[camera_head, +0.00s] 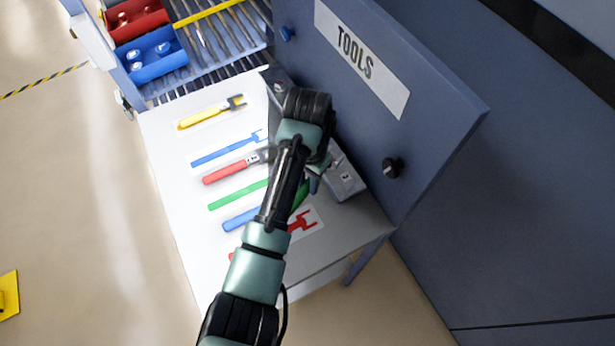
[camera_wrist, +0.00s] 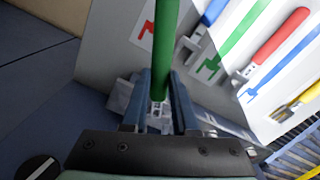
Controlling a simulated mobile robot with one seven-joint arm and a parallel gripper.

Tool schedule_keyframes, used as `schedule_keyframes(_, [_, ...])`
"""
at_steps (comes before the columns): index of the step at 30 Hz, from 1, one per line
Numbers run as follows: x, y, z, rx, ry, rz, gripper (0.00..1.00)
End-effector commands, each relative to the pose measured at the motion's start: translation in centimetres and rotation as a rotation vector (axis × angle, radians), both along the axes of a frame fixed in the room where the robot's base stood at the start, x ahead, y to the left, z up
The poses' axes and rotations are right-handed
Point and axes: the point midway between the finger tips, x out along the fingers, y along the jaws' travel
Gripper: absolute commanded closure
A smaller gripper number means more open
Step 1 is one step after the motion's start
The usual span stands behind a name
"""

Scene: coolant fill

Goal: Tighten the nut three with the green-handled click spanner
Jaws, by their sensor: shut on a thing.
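The green-handled click spanner (camera_wrist: 164,35) runs up between the fingers of my gripper (camera_wrist: 164,82) in the wrist view. My gripper is shut on it. Part of its green handle (camera_head: 301,194) shows beside my arm in the head view. A grey metal block (camera_head: 345,182) stands on the table by the tools panel, below my gripper (camera_head: 316,176). In the wrist view a pale metal part (camera_wrist: 158,112) shows between the fingers at the spanner's lower end. I cannot tell whether the spanner's jaw touches a nut, or which nut is number three.
The white tabletop (camera_head: 190,235) bears a red-handled spanner (camera_head: 222,174), a blue-handled one (camera_head: 240,219), a yellow one (camera_head: 205,115) and printed outlines, including an empty green one (camera_wrist: 235,42). The blue TOOLS panel (camera_head: 440,110) rises close behind. Red (camera_head: 138,30) and blue bins (camera_head: 155,73) stand at upper left.

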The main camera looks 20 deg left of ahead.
Motion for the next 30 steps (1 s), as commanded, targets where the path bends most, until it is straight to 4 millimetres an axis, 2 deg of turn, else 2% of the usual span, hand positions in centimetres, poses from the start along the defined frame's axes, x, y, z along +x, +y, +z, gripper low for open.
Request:
schedule_keyframes(14, [0.0, 0.0, -0.1, 0.001, -0.001, 0.001, 1.0])
schedule_keyframes(30, [0.0, 0.1, -1.6, 0.001, -0.001, 0.002, 1.0])
